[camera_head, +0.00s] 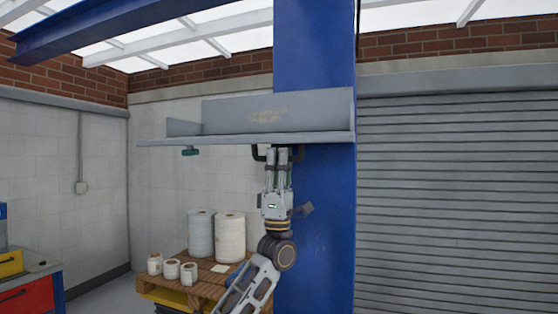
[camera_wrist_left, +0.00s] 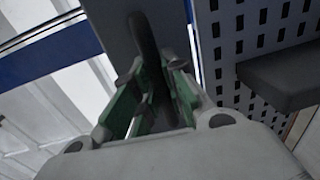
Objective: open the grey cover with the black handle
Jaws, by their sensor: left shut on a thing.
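The grey cover (camera_head: 220,141) is in the upper middle of the head view, seen nearly edge-on as a wide, roughly level panel with a raised grey part behind it. Its black handle (camera_head: 257,154) shows under the front edge, on both sides of my left gripper (camera_head: 278,152). The left gripper points up from below and is shut on the handle. In the left wrist view the dark handle bar (camera_wrist_left: 148,45) runs between the green finger pads (camera_wrist_left: 152,88). The fingers hide the handle's middle. My right gripper is not in view.
A blue column (camera_head: 318,230) stands right behind the arm. A wooden pallet (camera_head: 212,288) with several white rolls (camera_head: 230,238) is below left. A small teal part (camera_head: 190,151) hangs under the panel. A red cabinet (camera_head: 30,298) is at far left, a grey shutter (camera_head: 455,200) at right.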

